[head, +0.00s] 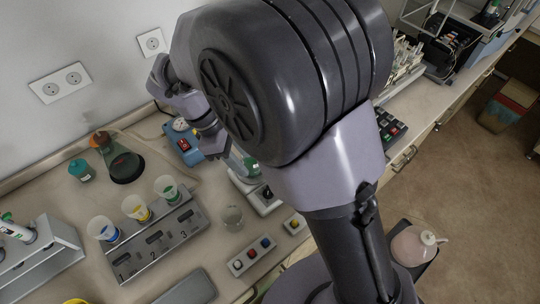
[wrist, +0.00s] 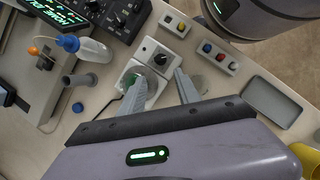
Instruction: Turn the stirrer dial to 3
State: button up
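The stirrer (wrist: 172,43) is a small white box with a round black dial (wrist: 160,58) on its face. In the head view the stirrer (head: 245,187) stands on the bench beside my arm, with its black dial (head: 267,192) facing the front. The number the dial points to is too small to read. My gripper (wrist: 161,80) is open and empty, its two grey fingers apart on either side of the dial in the wrist picture. I cannot tell how far above the dial they are.
Two small button boxes (head: 251,256) (head: 295,224) and a clear beaker (head: 232,217) stand near the stirrer. A numbered rack (head: 150,251) with coloured cups is to the left. A grey tray (wrist: 272,103) lies right of the stirrer, a white bottle (wrist: 92,50) to its left.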

aim_at(267, 190)
jog(key=b+x, duration=0.5)
jog(key=x, duration=1)
jog(key=shift+a, duration=0.1)
jog(key=shift+c, duration=0.5)
grip_shut()
